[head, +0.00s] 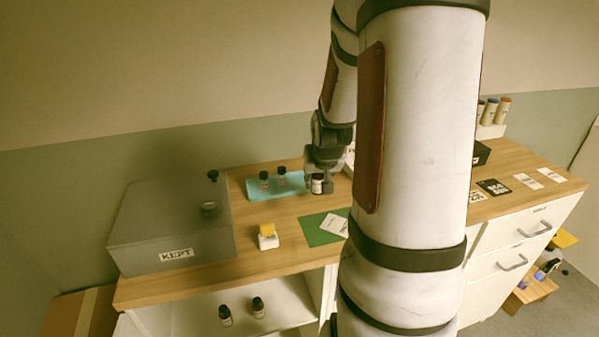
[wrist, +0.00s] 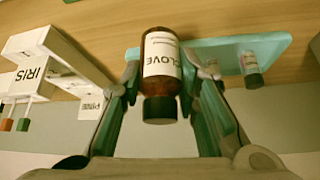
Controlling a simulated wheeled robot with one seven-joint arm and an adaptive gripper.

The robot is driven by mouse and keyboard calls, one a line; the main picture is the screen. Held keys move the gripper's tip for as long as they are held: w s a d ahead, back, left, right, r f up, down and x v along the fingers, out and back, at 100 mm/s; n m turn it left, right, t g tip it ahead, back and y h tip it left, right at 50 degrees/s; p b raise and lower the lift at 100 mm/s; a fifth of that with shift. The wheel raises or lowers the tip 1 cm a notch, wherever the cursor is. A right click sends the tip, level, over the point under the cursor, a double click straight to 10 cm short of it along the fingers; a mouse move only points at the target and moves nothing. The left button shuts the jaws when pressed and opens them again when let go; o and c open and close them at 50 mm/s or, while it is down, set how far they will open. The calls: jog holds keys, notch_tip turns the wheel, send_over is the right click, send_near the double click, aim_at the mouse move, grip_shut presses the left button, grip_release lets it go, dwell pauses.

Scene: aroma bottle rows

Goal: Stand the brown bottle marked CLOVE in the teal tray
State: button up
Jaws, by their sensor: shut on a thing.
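The brown CLOVE bottle (wrist: 161,55) has a white label and a black cap. My gripper (wrist: 166,70) is shut on it, with one finger on each side, in the wrist view. In the head view the held bottle (head: 317,184) is under my gripper (head: 323,182), looks upright, and is at the right end of the teal tray (head: 262,194). Two dark-capped bottles stand in the tray, a left one (head: 264,180) and a right one (head: 282,177). The tray (wrist: 222,50) also shows behind the held bottle in the wrist view. I cannot tell whether the held bottle touches anything.
A grey box marked KEPT (head: 150,225) stands left of the tray. A yellow-topped white item (head: 268,238) and a green mat (head: 315,238) with a card are in front. Two bottles stand on the shelf below (head: 275,320). A white IRIS-labelled holder (wrist: 50,50) is nearby.

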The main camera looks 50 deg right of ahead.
jog(key=w+d, duration=0.2)
jog(key=w, duration=0.1)
jog(key=w+d, duration=0.2)
jog(key=w, duration=0.1)
jog(key=w+d+f, duration=0.1)
jog(key=w+d, duration=0.1)
jog(key=d, duration=0.1)
jog(key=shift+w+d+f, duration=0.1)
jog(key=shift+w, duration=0.3)
jog(key=shift+f, duration=1.7)
jog(key=shift+f, duration=0.2)
jog(key=o, duration=1.1)
jog(key=shift+o, duration=0.3)
jog(key=shift+r, duration=0.1)
